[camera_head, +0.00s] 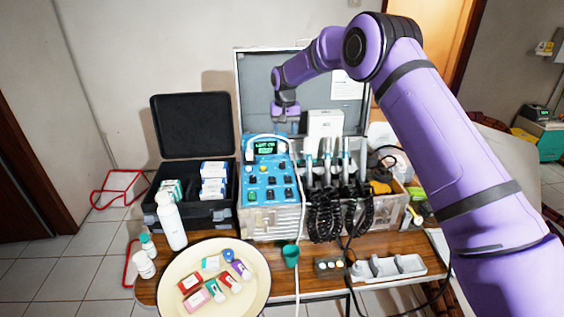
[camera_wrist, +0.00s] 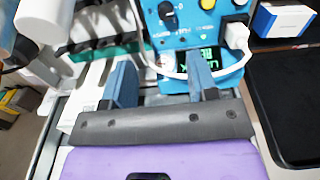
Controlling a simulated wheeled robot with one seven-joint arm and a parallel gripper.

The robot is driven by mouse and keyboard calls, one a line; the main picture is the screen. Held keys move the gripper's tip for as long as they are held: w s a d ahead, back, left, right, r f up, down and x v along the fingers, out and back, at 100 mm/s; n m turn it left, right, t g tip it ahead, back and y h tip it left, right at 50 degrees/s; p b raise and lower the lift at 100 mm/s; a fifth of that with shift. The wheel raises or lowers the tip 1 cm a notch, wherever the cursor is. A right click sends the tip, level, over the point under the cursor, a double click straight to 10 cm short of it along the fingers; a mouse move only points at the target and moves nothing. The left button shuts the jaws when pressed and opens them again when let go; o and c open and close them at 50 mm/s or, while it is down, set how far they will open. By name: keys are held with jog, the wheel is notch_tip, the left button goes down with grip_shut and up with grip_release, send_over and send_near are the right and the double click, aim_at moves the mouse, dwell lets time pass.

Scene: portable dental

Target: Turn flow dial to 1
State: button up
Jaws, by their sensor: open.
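The blue dental unit (camera_head: 250,181) stands mid-table, with a lit green display (camera_head: 265,147) and several dark knobs (camera_head: 271,180) on its sloping front. I cannot read which knob is the flow dial or its setting. In the wrist view, the unit's panel shows upside down with the display (camera_wrist: 210,58) and one black dial (camera_wrist: 167,13) near the top edge. My gripper (camera_head: 285,112) hangs above and behind the unit's top, in front of the open lid. In the wrist view my gripper (camera_wrist: 160,62) has its two blue fingers apart, with nothing held between them.
A white hose (camera_wrist: 165,72) loops over the unit's top near my fingers. Several handpieces (camera_head: 326,165) with black coiled cords stand right of the unit. An open black case (camera_head: 192,128) stands left; a round tray (camera_head: 176,257) lies in front. The raised lid (camera_head: 270,70) is behind.

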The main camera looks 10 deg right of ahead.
aim_at(282, 163)
jog(key=f, duration=0.9)
jog(key=w+a+f, duration=0.1)
jog(key=f, duration=0.3)
jog(key=shift+f, duration=0.35)
jog(key=c, duration=0.9)
jog(key=shift+m, duration=0.4)
jog(key=m, duration=1)
jog(key=shift+s+d+m+y, duration=0.1)
jog(key=shift+m+y, duration=0.2)
jog(key=shift+m, duration=0.1)
